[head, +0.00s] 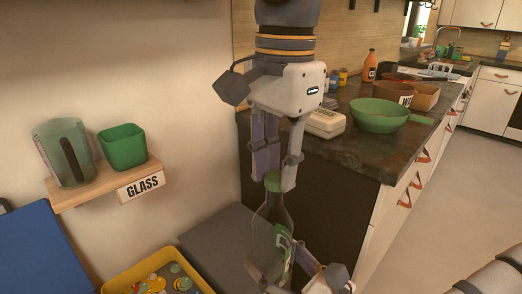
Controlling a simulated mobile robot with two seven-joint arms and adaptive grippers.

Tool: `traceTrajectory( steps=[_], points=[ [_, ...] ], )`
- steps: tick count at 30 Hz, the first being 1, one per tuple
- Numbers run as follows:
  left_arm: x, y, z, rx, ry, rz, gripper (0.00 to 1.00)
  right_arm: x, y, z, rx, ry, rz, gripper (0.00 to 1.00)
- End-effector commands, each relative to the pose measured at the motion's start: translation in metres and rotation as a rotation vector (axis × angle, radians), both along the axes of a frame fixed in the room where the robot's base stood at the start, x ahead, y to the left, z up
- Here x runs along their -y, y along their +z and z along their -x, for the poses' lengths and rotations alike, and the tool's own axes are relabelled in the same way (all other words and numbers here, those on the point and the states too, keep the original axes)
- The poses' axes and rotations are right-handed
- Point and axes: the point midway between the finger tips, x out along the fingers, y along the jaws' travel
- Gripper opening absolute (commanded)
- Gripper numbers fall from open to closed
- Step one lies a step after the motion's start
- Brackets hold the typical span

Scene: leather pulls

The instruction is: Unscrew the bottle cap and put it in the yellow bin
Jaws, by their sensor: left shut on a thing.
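A dark green bottle (268,222) with a green label stands upright at the lower middle. Its green cap (273,185) sits at the top of the neck; I cannot tell whether it is loosened. My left gripper (276,178) points down from above, its fingers shut on the cap. My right gripper (280,272) comes from the lower right with its fingers around the bottle's lower body, and looks shut on it. The yellow bin (112,284) is at the bottom left, partly cut off by the frame, with several colourful round pieces in it.
A wooden shelf (75,199) labelled GLASS holds a clear jug (62,152) and a green container (123,147). A grey box lid (207,243) lies between bin and bottle. A blue bin (35,250) is at far left. The dark counter (350,165) with a green bowl (379,116) stands behind right.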

Motion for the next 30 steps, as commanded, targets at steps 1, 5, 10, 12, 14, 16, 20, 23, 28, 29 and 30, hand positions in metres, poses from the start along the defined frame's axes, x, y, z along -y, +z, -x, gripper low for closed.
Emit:
traceTrajectory(
  steps=[1,5,10,12,14,16,20,23,28,29,30],
  points=[
    [0.0,0.002,0.0,0.001,0.0,0.0,0.0,0.0,0.001,0.0,0.002,0.0,-0.001,0.0],
    [0.0,0.006,0.0,0.002,-0.001,-0.001,0.0,0.0,0.001,0.0,0.002,0.0,-0.001,0.0],
    [0.0,0.012,0.0,0.002,-0.001,0.0,0.0,0.0,0.001,0.0,0.002,0.0,-0.001,0.0],
    [0.001,0.015,0.0,0.002,-0.001,-0.001,0.0,0.0,0.001,0.0,0.002,0.0,-0.001,0.0],
    [0.0,0.017,0.0,0.002,-0.001,-0.001,0.0,0.0,0.001,0.0,0.002,0.0,-0.001,0.0],
    [0.001,0.019,0.0,0.002,-0.001,0.0,0.0,0.0,0.001,0.0,0.002,0.0,-0.001,0.0],
    [0.001,0.021,0.001,0.001,-0.001,-0.001,0.0,0.0,0.001,0.0,0.002,0.0,-0.001,0.0],
    [0.001,0.021,0.001,0.001,-0.001,-0.001,0.0,0.0,0.001,0.0,0.002,0.0,-0.001,0.0],
    [0.001,0.031,0.0,0.003,0.0,0.001,0.0,0.0,0.001,0.0,0.002,0.0,-0.001,0.0],
    [0.002,0.037,0.0,0.003,0.001,0.001,0.0,0.0,0.001,0.0,0.002,0.0,-0.001,0.0],
    [0.002,0.044,0.001,0.004,0.0,0.002,0.0,0.0,0.001,0.0,0.003,0.0,-0.001,0.0]
  ],
)
